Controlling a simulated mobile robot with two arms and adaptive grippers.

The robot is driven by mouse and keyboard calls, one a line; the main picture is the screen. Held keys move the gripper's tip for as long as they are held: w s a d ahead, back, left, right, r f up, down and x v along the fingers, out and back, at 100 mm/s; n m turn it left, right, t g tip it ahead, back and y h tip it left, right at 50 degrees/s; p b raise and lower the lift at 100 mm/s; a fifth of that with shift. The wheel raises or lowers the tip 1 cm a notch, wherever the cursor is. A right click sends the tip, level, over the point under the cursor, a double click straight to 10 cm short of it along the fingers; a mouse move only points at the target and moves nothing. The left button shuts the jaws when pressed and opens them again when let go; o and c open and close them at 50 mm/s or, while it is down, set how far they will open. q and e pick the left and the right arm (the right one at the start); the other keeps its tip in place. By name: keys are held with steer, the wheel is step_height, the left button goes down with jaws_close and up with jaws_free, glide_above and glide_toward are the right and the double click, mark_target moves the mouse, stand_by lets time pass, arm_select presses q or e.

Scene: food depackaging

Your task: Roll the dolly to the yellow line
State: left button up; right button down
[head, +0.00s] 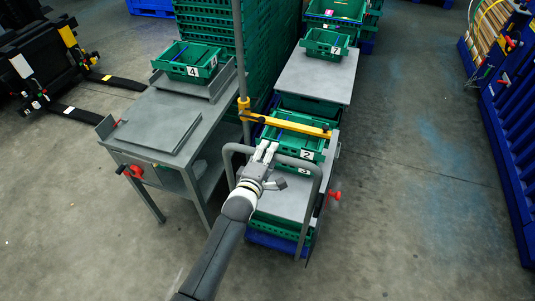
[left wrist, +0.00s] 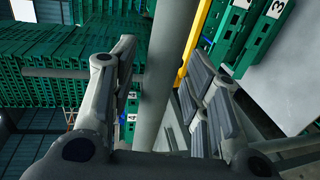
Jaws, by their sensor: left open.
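The dolly has a grey tubular handle (head: 314,190), a blue base (head: 272,241) and stacked green crates, with labels 2 and 3 showing. My left gripper (head: 267,152) is at the top bar of this handle, with its fingers pointing away from me. In the left wrist view the fingers of my left gripper (left wrist: 160,58) are apart. A grey tube (left wrist: 152,90) shows between them; I cannot tell whether they touch it. I see no yellow line on the floor. My right gripper is not in view.
A grey workbench (head: 157,112) stands close at left, holding crate 4 (head: 187,62). A post with a yellow bar (head: 290,124) reaches over the dolly. Another grey table (head: 316,76) with crate 7 stands beyond. A blue rack (head: 507,130) is at right. The floor between is clear.

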arm_select(q)
steer(key=shift+c, duration=0.4)
jaws_close()
steer(key=shift+f, duration=0.1)
